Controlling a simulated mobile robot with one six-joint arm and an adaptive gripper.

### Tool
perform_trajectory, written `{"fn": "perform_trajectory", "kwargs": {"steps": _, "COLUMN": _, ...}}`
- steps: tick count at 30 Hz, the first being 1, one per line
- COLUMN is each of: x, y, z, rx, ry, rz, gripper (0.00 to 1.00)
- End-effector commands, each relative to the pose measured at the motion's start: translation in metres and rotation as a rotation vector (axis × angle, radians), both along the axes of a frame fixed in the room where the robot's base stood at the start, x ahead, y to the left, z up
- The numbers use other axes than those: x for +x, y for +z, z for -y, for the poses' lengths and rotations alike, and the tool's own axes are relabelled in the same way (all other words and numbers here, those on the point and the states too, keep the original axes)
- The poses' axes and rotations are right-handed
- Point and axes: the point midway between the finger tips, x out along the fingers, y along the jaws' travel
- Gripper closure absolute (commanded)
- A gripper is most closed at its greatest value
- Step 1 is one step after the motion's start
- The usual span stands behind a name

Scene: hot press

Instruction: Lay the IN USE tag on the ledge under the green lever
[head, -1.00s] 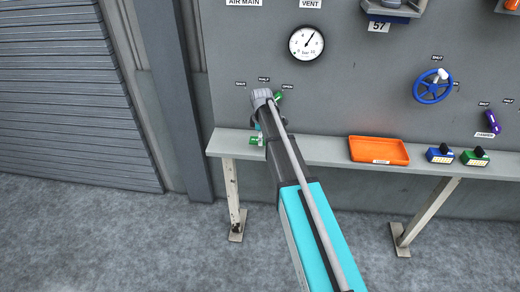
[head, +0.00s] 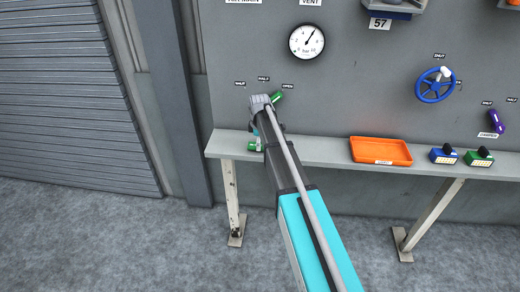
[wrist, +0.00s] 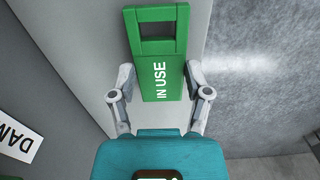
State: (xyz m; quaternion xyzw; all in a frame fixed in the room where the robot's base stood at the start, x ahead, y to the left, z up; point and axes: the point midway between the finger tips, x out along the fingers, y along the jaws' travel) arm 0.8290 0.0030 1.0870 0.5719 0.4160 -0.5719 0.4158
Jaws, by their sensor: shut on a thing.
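The green IN USE tag (wrist: 160,70), with a rectangular opening at its far end, lies between both fingers of my gripper (wrist: 157,80) in the wrist view. My gripper is shut on it. In the head view the tag (head: 254,146) is a small green patch at the left end of the grey ledge (head: 320,151). Whether it touches the ledge cannot be told. The green lever (head: 277,97) sticks out of the panel just above, beside my wrist. My arm hides part of the ledge below it.
An orange tray (head: 380,151) sits on the ledge to the right, then a blue block (head: 443,154) and a green block (head: 478,157). A blue wheel (head: 434,86) and a purple lever (head: 496,121) are on the panel. A partly cut-off label (wrist: 18,137) shows at wrist-view left.

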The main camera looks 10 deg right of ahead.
Motion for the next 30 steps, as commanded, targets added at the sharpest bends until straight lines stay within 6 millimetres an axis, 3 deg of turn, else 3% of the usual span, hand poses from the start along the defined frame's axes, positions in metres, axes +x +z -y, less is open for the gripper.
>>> {"fn": "perform_trajectory", "kwargs": {"steps": 3, "x": 0.0, "y": -0.0099, "z": 0.0001, "rx": 0.0, "ry": 0.0, "rz": 0.0, "gripper": 0.69}}
{"fn": "perform_trajectory", "kwargs": {"steps": 20, "x": 0.0, "y": -0.0141, "z": 0.0001, "rx": 0.0, "ry": 0.0, "rz": 0.0, "gripper": 0.69}}
{"fn": "perform_trajectory", "kwargs": {"steps": 21, "x": 0.0, "y": -0.0141, "z": 0.0001, "rx": 0.0, "ry": 0.0, "rz": 0.0, "gripper": 0.35}}
{"fn": "perform_trajectory", "kwargs": {"steps": 26, "x": 0.0, "y": -0.0132, "z": 0.0001, "rx": 0.0, "ry": 0.0, "rz": 0.0, "gripper": 0.05}}
{"fn": "perform_trajectory", "kwargs": {"steps": 30, "x": 0.0, "y": -0.0132, "z": 0.0001, "rx": 0.0, "ry": 0.0, "rz": 0.0, "gripper": 0.03}}
